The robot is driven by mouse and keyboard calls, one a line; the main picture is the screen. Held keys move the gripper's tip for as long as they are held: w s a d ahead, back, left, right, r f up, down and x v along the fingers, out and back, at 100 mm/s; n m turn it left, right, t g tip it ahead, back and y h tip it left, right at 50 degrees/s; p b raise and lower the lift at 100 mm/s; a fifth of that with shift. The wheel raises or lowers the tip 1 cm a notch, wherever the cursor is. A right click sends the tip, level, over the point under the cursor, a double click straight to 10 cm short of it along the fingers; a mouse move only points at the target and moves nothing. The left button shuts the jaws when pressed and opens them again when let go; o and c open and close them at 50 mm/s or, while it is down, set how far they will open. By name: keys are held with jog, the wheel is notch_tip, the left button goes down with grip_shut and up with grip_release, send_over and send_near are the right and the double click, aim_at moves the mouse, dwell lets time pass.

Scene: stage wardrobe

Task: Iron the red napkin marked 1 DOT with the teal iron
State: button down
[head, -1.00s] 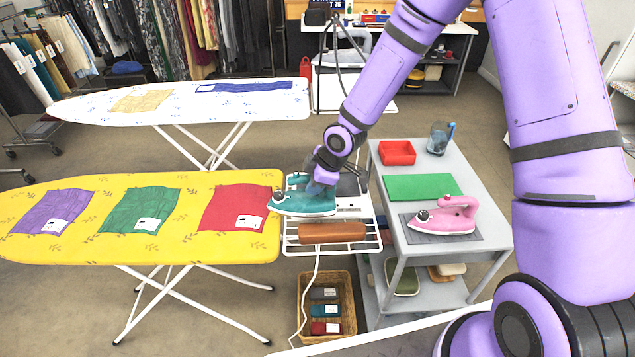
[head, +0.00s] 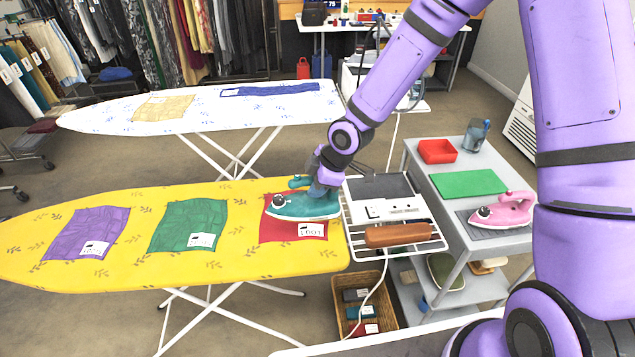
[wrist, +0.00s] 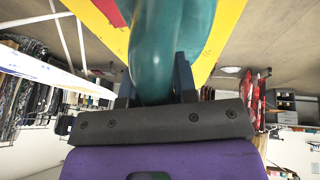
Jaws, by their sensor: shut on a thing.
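The red napkin (head: 281,230) lies at the right end of the yellow ironing board (head: 180,268), with a white label reading 1 DOT at its lower right. The teal iron (head: 300,207) is over the upper part of the napkin, its tip pointing left, and hides part of it. I cannot tell whether its sole touches the cloth. My gripper (head: 322,187) is shut on the iron's handle. In the wrist view the teal handle (wrist: 155,60) sits between the dark fingers, with yellow board and a red patch beyond.
Green (head: 187,225) and purple (head: 88,233) napkins lie left on the same board. A wire rest (head: 432,243) with a brown roll (head: 398,235) adjoins its right end. A pink iron (head: 503,211) stands on the grey cart (head: 440,205). A white ironing board (head: 205,117) stands behind.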

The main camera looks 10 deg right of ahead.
aim_at(316, 201)
jog(key=shift+f, duration=2.95)
